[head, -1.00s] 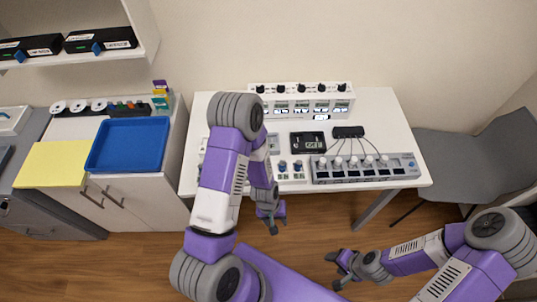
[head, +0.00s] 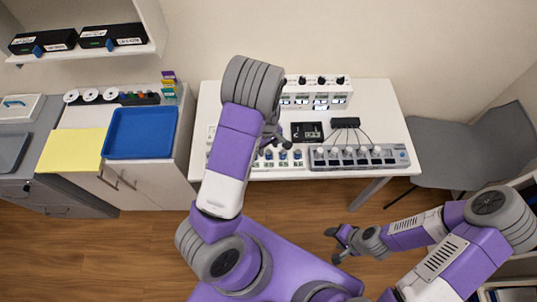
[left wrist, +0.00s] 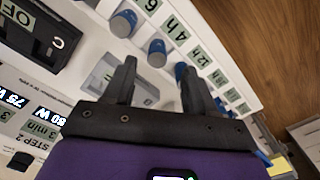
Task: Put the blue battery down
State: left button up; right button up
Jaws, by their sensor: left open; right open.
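Several blue-topped batteries stand in a white rack (head: 260,164) at the table's front edge, one of them here (head: 298,154). Other blue batteries (left wrist: 124,22) stand in the same row; one is partly hidden by the right finger. I cannot tell which one the task means. My left gripper (head: 276,140) is open and empty above the rack. My right gripper (head: 340,243) is open and empty, in front of the table over the floor.
A white device with displays (head: 325,93) stands behind. A blue tray (head: 140,133) lies on the left cabinet. A grey chair (head: 470,150) stands right.

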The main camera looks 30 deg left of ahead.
aim_at(268, 152)
pick_arm(q)
jog(key=f, duration=0.4)
jog(key=shift+w+d+f, duration=0.1)
jog(key=shift+w+f, duration=0.1)
jog(key=shift+f, duration=0.15)
grip_shut()
